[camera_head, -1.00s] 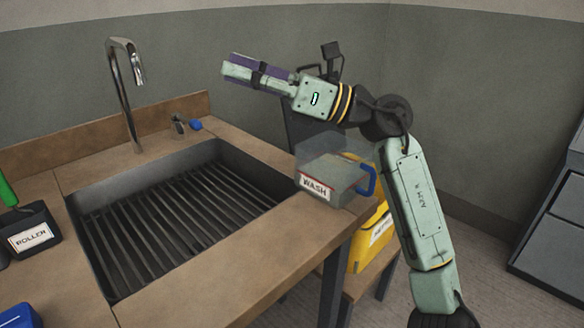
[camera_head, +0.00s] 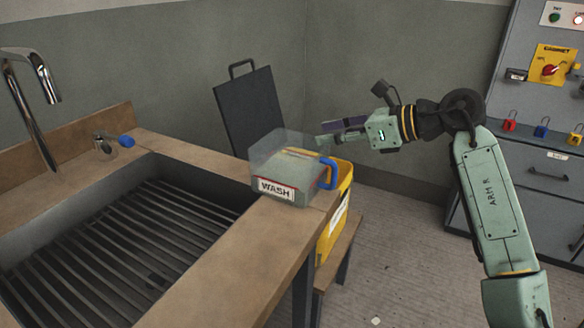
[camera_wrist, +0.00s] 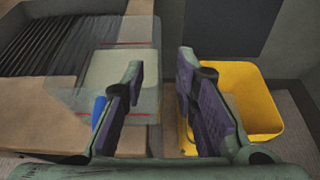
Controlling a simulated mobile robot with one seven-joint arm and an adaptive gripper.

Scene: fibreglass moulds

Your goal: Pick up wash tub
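The wash tub (camera_head: 287,178) is a clear box with grey contents, a WASH label and a blue handle (camera_head: 328,173) on its right side. It stands on the wooden counter at the sink's right end. My gripper (camera_head: 322,142) is behind and to the right of the tub, with its fingers pointing left. In the wrist view my gripper (camera_wrist: 162,75) is open, with a wide gap between its purple-padded fingers. There the tub (camera_wrist: 118,75) lies left of the gap, partly hidden by the left finger, and a bit of the blue handle (camera_wrist: 99,110) shows. Nothing is held.
A yellow bin (camera_head: 345,188) stands below the counter's right edge; it also shows in the wrist view (camera_wrist: 250,95). The slatted sink (camera_head: 120,235) and tap (camera_head: 35,110) are at left. A dark board (camera_head: 248,110) leans at the wall. A control cabinet (camera_head: 545,120) is at right.

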